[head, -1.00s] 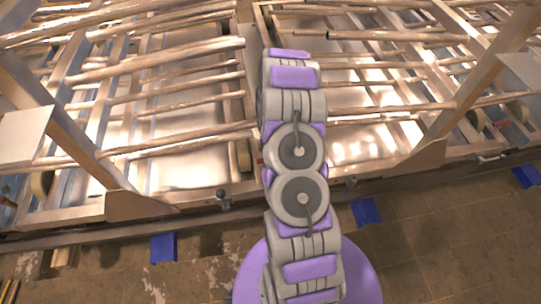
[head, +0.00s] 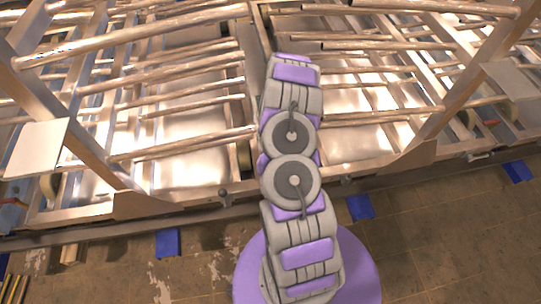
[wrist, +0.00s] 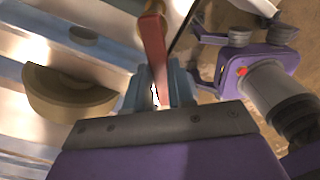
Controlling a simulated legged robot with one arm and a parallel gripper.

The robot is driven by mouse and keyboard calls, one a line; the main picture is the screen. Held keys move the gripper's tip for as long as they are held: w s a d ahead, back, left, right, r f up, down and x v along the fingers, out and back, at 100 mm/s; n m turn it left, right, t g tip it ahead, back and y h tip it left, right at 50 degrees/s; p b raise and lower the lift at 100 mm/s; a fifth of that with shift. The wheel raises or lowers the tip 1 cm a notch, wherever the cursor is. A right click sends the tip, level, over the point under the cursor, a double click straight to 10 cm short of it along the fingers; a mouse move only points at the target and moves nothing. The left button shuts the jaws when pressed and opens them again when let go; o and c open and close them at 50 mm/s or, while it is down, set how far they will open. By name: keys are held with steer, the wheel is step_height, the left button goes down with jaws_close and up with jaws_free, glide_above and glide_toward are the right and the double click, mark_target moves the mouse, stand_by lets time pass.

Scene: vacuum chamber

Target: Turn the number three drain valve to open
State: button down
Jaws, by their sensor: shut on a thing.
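In the wrist view, a long red handle (wrist: 154,45) runs from the top edge down between the blue-grey fingers of my gripper (wrist: 160,88). The fingers are shut on the handle, one on each side.
A metal frame with several tubes (head: 185,146) and crossbars fills the head view beyond the floor. A round brownish part (wrist: 68,93) sits left of the gripper in the wrist view. Blue tape pieces (head: 168,243) mark the tiled floor (head: 430,240), which is clear at right.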

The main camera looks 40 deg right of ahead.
steer(key=shift+s+d+n+p, duration=0.4)
steer(key=shift+s+n, duration=0.1)
steer(key=shift+n, duration=1.25)
steer(key=shift+s+d+n+p, duration=0.4)
steer(key=shift+s+n, duration=0.1)
steer(key=shift+n, duration=1.3)
steer(key=shift+s+d+n+p, duration=0.3)
steer(key=shift+s+n+p, duration=0.15)
steer(key=shift+n, duration=1.3)
steer(key=c, duration=1)
jaws_free()
steer(key=shift+s+d, duration=0.1)
steer(key=shift+d, duration=0.05)
steer(key=shift+o, duration=0.2)
